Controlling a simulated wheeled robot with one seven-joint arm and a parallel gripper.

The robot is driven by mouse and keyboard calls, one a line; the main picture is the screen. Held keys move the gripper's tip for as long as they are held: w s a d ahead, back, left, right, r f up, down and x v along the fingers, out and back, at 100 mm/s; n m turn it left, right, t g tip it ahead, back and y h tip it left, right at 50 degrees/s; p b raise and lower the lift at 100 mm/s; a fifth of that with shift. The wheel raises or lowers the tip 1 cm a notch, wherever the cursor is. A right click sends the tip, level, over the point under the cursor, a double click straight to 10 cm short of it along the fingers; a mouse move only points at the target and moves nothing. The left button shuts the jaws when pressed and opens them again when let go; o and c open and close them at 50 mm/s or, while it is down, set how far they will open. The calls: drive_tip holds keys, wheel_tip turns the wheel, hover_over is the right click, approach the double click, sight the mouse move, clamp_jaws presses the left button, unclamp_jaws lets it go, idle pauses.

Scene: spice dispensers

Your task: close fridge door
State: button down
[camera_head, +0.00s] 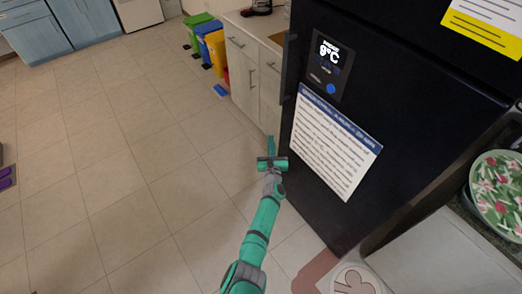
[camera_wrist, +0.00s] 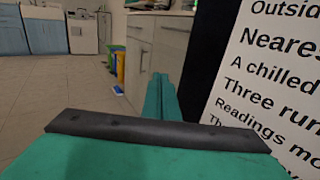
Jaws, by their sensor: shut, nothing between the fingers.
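The black fridge (camera_head: 410,85) stands at the right of the head view. Its front has a lit temperature display (camera_head: 329,55), a white notice (camera_head: 333,140) and a dark vertical handle (camera_head: 290,65) at the left edge. I see no open gap or fridge interior, but cannot tell whether the door is fully shut. My gripper (camera_head: 270,146) is just left of the fridge front, low by the notice, its fingers together and empty. In the wrist view the shut fingers (camera_wrist: 159,88) point past the fridge, with the notice (camera_wrist: 270,75) close on the right.
White cabinets (camera_head: 254,75) stand beyond the fridge's left edge. Green, blue and yellow bins (camera_head: 214,55) line up past them. A floral plate (camera_head: 500,190) is on the counter at right. Open tiled floor (camera_head: 120,160) fills the left.

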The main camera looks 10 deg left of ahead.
drive_tip(key=s+a, duration=0.3)
drive_tip(key=s, duration=0.2)
drive_tip(key=shift+a, duration=0.3)
drive_tip(key=shift+f, duration=0.1)
